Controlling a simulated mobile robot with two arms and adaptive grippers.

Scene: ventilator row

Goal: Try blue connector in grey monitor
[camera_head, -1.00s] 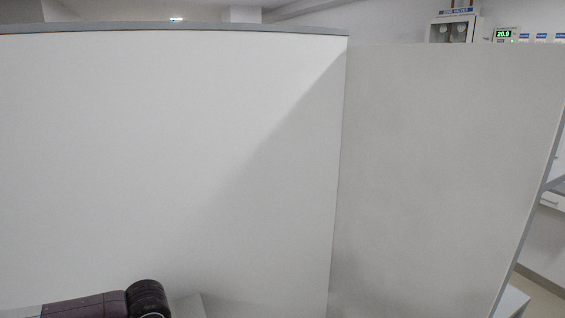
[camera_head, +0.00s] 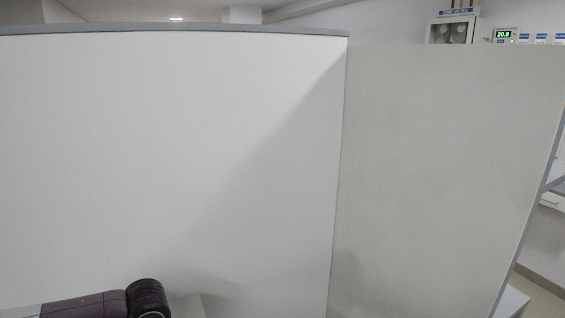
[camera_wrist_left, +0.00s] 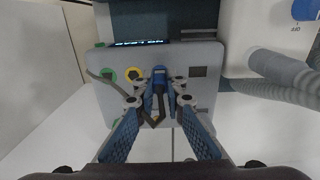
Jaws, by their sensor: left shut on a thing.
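The grey monitor (camera_wrist_left: 205,57) fills the upper middle of the left wrist view, with its front face towards my gripper. The blue connector (camera_wrist_left: 159,76) points at the face just right of the yellow port. My left gripper (camera_wrist_left: 158,101) is shut on the connector, a finger on each side. I cannot tell whether its tip is seated or only near the face. The port behind it is hidden. My right gripper is not in view.
A white machine with grey corrugated hoses (camera_wrist_left: 280,70) stands close on the right in the left wrist view. A thin grey cable (camera_wrist_left: 105,82) runs by the green port. In the head view, tall white panels (camera_head: 180,130) block the workspace.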

